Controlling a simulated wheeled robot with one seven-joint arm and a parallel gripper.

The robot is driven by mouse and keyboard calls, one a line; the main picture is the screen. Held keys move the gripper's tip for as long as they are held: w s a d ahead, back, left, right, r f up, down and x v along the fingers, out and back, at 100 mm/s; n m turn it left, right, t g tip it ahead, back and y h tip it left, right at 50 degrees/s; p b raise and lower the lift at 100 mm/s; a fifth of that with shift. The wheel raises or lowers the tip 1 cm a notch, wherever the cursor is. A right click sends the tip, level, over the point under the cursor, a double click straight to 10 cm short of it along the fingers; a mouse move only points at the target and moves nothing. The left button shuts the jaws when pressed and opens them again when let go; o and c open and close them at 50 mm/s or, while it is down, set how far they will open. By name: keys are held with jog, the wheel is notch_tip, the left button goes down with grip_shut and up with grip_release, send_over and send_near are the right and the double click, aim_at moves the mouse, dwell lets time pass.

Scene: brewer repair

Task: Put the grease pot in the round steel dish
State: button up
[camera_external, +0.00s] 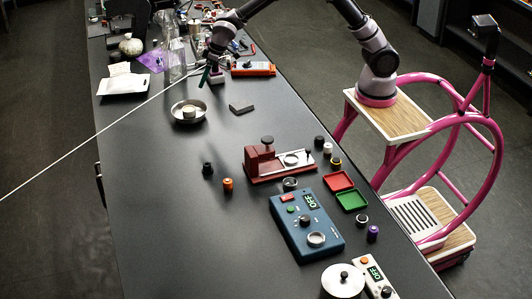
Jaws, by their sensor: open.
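The round steel dish (176,118) stands on the black bench, left of centre. A small, pale, round pot (189,113), which looks like the grease pot, sits inside it. My gripper (208,80) is open, behind and to the right of the dish, apart from the pot. A dark green item shows by its fingers; I cannot tell whether it stands behind them.
A grey block (241,107) lies right of the dish. A red fixture (265,163) and a blue meter (306,224) stand nearer. The bench left of them is mostly clear.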

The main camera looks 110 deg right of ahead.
jog(key=s+a+r+t+y, duration=0.1)
jog(key=s+a+r, duration=0.5)
jog(key=s+r, duration=0.25)
jog(key=s+a+r+t+y, duration=0.1)
jog(key=s+a+r, duration=0.5)
jog(key=s+r, duration=0.25)
jog(key=s+a+r+y, duration=0.1)
jog(key=s+a, duration=0.4)
jog(key=s, duration=0.7)
jog(key=s+a+r+n+y, duration=0.1)
jog(key=s+a, duration=0.4)
jog(key=s, duration=0.7)
jog(key=shift+s+a+r+t, duration=0.15)
jog(key=shift+s+r+t, duration=0.1)
jog(key=shift+r+t, duration=0.25)
